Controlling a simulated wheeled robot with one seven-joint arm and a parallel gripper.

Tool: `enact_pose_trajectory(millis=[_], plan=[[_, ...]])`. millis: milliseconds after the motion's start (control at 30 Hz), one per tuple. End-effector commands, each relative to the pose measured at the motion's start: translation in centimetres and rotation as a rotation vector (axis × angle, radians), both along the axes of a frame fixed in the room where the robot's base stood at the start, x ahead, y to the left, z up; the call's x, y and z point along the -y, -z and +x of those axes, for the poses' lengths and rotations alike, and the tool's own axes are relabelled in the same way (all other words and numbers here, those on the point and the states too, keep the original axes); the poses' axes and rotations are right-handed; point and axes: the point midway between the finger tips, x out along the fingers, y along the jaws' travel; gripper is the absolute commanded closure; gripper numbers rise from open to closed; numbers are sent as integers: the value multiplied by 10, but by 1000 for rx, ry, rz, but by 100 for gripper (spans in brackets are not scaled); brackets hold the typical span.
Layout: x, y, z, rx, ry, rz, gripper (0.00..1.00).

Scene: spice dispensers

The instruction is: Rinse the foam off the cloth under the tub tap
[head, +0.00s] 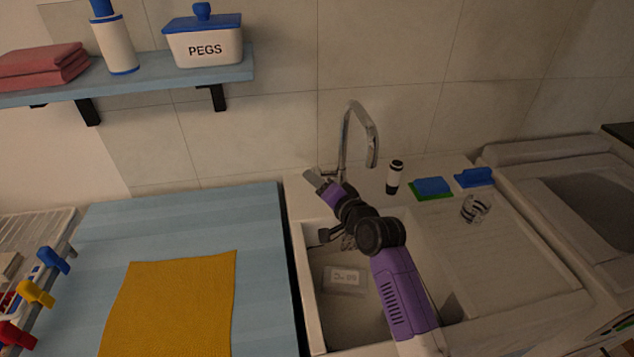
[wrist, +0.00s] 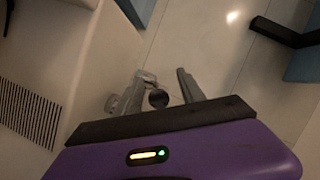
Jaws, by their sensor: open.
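A flat yellow cloth (head: 170,305) lies on the pale blue worktop left of the tub; I see no foam on it. The white tub (head: 350,318) is partly hidden by my arm. The chrome tap (head: 372,145) rises behind the tub, its spout curving to the right; no water stream shows. My gripper (head: 317,178) is open by the tap's base, at the tub's back left corner. In the wrist view my gripper (wrist: 165,76) has its fingers apart around or near a small grey part with a dark round end; I cannot tell whether they touch it.
A dark and white bottle (head: 394,177), a green and blue sponge (head: 433,187), a blue brush or block (head: 474,177) and a clear glass (head: 475,208) stand right of the tap. A shelf (head: 150,78) hangs at upper left. A labelled pale block (head: 343,280) lies in the tub.

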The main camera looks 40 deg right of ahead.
Motion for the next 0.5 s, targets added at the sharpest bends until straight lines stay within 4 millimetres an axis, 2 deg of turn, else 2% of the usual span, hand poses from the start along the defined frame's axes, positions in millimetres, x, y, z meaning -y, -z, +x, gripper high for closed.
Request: enact_pose_trajectory(millis=[333,367,500], plan=[[1,1,5,1,0,-1,53],[1,1,5,1,0,-1,57],[1,1,5,1,0,-1,85]])
